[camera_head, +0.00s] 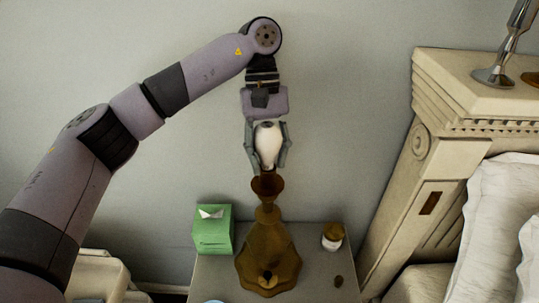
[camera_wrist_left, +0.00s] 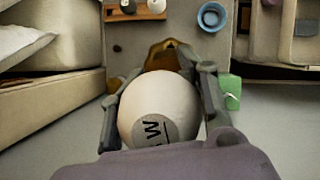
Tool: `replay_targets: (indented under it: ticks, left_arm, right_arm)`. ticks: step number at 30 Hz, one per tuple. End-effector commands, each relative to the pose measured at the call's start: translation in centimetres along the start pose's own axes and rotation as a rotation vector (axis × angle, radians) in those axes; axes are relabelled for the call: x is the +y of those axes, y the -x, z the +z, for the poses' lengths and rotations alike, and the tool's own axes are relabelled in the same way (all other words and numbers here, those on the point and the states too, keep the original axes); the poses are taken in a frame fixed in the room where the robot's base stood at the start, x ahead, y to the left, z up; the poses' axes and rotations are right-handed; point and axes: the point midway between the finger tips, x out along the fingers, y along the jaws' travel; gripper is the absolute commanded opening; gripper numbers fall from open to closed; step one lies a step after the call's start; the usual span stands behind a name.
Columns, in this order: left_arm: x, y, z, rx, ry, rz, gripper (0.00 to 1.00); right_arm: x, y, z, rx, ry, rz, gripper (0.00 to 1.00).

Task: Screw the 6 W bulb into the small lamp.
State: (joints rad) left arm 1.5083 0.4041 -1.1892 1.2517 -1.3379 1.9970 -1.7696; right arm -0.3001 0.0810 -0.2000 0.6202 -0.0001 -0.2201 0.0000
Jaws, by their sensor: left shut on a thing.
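My left gripper (camera_head: 266,166) points down with its fingers shut around a white bulb (camera_head: 267,140). In the left wrist view the bulb (camera_wrist_left: 155,100) fills the space between the fingers, and its grey label shows a "W"; the number is not clearly readable. The small lamp (camera_head: 268,250) is brown and brassy with a wide scalloped base, and stands upright on the nightstand. Its cup-shaped top (camera_head: 267,184) is right below the fingertips, roughly in line with the bulb. The bulb's lower end is hidden, so I cannot tell whether it touches the socket. My right gripper is out of view.
On the nightstand (camera_head: 313,265) stand a green tissue box (camera_head: 213,230) left of the lamp and a small jar (camera_head: 332,237) to its right. The left wrist view shows a blue bowl (camera_wrist_left: 211,17) and a wooden tray (camera_wrist_left: 112,13) with small items. A carved headboard (camera_head: 425,175) rises at right.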

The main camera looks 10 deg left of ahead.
Motion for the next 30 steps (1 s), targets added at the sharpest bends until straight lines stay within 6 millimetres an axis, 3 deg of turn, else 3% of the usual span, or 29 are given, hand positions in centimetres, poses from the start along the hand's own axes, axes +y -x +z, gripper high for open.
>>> replay_targets:
  ticks: [7, 23, 30]
  left_arm:
    - [-0.2, 0.8, 0.2, 0.005, -0.177, -0.069, 0.12]
    - [-0.3, 0.7, 0.1, 0.005, -0.268, -0.106, 0.12]
    - [-0.6, 0.8, 0.0, 0.006, -0.454, -0.186, 0.12]
  right_arm:
    - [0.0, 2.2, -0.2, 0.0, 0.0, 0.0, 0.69]
    - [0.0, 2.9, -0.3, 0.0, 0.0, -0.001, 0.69]
    - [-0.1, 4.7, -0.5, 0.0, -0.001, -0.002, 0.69]
